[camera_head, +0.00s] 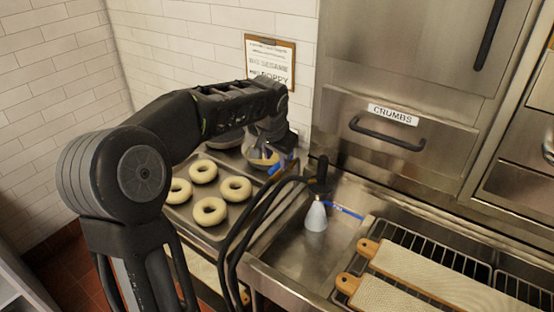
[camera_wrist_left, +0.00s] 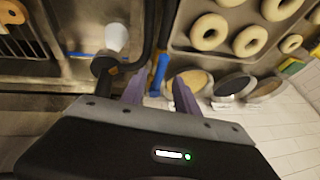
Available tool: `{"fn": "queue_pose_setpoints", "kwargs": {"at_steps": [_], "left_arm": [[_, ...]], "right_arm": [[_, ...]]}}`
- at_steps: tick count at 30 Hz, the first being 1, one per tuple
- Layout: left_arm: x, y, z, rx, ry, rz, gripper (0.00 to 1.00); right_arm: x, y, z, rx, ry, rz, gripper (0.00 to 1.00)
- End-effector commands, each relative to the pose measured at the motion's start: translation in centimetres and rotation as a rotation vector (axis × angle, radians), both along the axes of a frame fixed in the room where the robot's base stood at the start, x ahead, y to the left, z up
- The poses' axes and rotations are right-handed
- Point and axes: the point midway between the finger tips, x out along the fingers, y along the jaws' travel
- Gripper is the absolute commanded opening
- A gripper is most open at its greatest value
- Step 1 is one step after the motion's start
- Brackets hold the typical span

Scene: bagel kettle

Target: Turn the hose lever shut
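The blue hose lever (camera_head: 277,167) is near the wall end of the sink counter, beside the tray of bagels. In the left wrist view the blue lever (camera_wrist_left: 159,72) appears in the gap between the purple fingers of my left gripper (camera_wrist_left: 158,92). The fingers are apart, one on each side of the lever in the picture; I cannot tell whether they touch it. In the head view my left arm reaches over the tray and its wrist hides most of the gripper. A black hose with a pale spray nozzle (camera_head: 315,217) stands right of the lever. My right gripper is out of view.
A metal tray (camera_head: 219,234) with several bagels lies left of the lever. Bowls (camera_wrist_left: 188,82) of toppings stand by the wall. Black hoses (camera_head: 247,221) loop in front of the lever. Wooden-handled boards (camera_head: 430,275) lie on a rack at right; a CRUMBS drawer (camera_head: 394,133) is behind.

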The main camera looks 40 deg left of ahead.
Motion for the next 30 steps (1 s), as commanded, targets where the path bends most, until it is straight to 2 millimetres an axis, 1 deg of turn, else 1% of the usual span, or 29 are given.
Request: {"fn": "queue_pose_setpoints", "kwargs": {"at_steps": [3,6,9,16,27,29,30], "left_arm": [[0.6,0.3,-1.4,-0.001,0.002,0.000,0.37],[1.0,0.5,-2.3,0.000,0.001,0.000,0.37],[1.1,0.6,-2.6,0.000,0.000,0.001,0.37],[1.1,0.6,-2.6,0.000,-0.001,0.001,0.36],[1.1,0.5,-2.6,0.000,-0.001,0.001,0.06],[1.1,0.5,-2.6,0.000,-0.001,0.001,0.01],[1.1,0.5,-2.6,0.000,-0.001,0.001,0.00]], "right_arm": [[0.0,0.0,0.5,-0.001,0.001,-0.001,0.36],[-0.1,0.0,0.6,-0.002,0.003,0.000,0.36],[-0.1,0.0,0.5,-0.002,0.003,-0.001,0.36],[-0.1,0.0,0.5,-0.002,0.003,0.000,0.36],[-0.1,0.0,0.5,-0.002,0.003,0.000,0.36],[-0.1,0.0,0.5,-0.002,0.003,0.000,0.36],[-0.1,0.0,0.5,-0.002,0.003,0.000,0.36]]}}
